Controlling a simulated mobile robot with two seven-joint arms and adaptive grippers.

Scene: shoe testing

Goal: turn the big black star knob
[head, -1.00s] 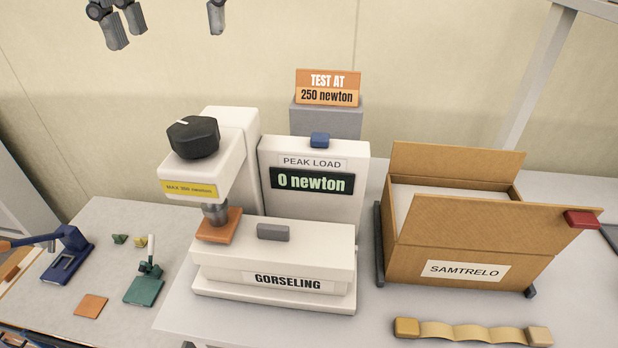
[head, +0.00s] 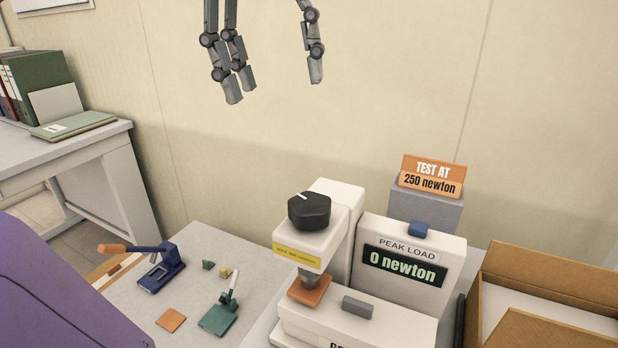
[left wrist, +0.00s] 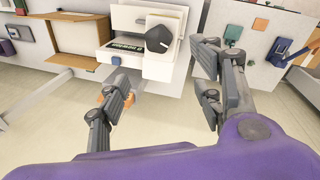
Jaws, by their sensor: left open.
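The big black star knob (head: 309,211) sits on top of the white tester's head, with a white mark on its upper face. The knob also shows in the left wrist view (left wrist: 162,40), beyond my fingers. My left gripper (head: 275,92) is open and empty, above and behind the knob in the head view and clear of it. Its spread fingers also show in the left wrist view (left wrist: 165,95). An orange square (head: 310,291) lies under the tester's press foot. The display (head: 404,265) reads 0 newton. My right gripper is not in view.
A sign (head: 432,175) reads TEST AT 250 newton. A cardboard box (head: 555,285) stands at the right. A blue hand tool (head: 163,268), a green one (head: 220,316) and a loose orange square (head: 171,320) lie on the left table.

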